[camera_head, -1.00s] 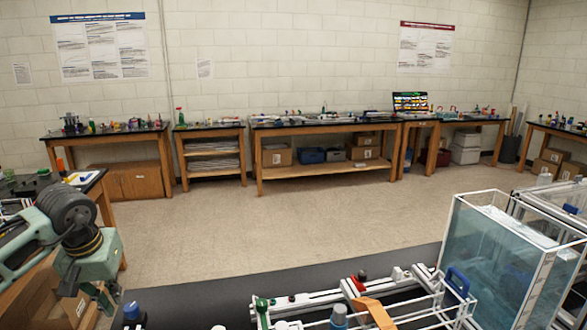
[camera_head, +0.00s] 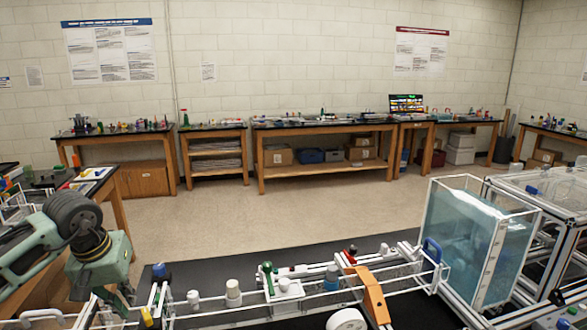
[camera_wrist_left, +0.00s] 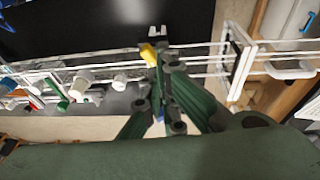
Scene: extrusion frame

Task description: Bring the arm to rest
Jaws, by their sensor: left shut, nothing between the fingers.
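My left arm (camera_head: 92,262) comes in from the left edge in the head view, with its grey-green wrist bent down. The left gripper (camera_head: 128,297) hangs at the near left end of the extrusion frame (camera_head: 215,318) and is partly hidden by the wrist. In the left wrist view the dark green fingers of the gripper (camera_wrist_left: 158,62) come together with nothing between them. Their tips appear over the frame's white rails, close beside a yellow piece (camera_wrist_left: 147,53). I cannot tell whether they touch it. My right gripper is not in view.
A clear water tank (camera_head: 470,235) stands at the right of the frame. An orange bracket (camera_head: 372,293), white cylinders (camera_head: 233,292) and a blue-capped piece (camera_head: 160,270) sit along the rails. The floor (camera_head: 280,215) between here and the wall benches (camera_head: 325,172) is clear.

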